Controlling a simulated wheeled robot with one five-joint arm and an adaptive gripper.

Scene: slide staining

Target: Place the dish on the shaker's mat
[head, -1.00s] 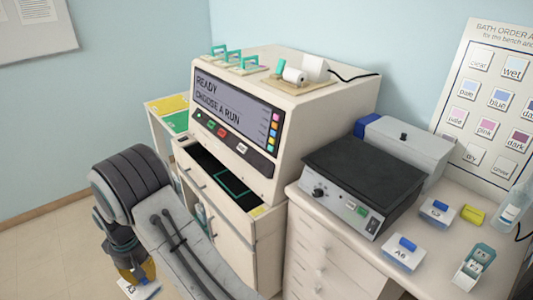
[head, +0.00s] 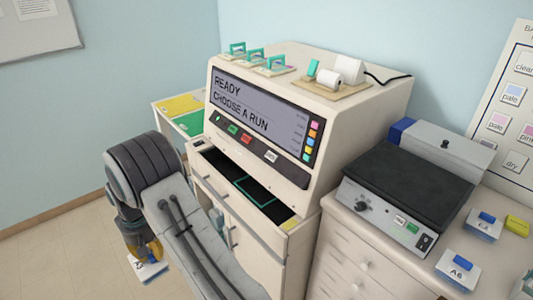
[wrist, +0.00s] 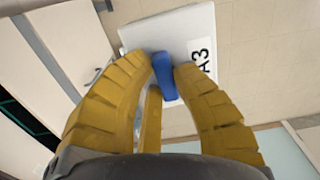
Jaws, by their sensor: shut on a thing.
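The dish (head: 150,272) is a white block with a blue handle, hanging from my gripper (head: 152,250) at the lower left of the head view. In the wrist view the dish (wrist: 190,32) shows its A3 label. My gripper's yellow fingers (wrist: 163,66) are shut on its blue handle (wrist: 164,82). The dish is clear of any surface, above the floor. The shaker (head: 400,195) stands on the right-hand counter, with a knob and buttons on its front. Its black mat (head: 408,172) on top is bare.
A big staining machine (head: 265,110) with an open dark drawer (head: 245,185) stands between my arm and the shaker. Dishes with blue handles, including A6 (head: 459,270), stand right of the shaker. A grey box (head: 445,150) is behind it.

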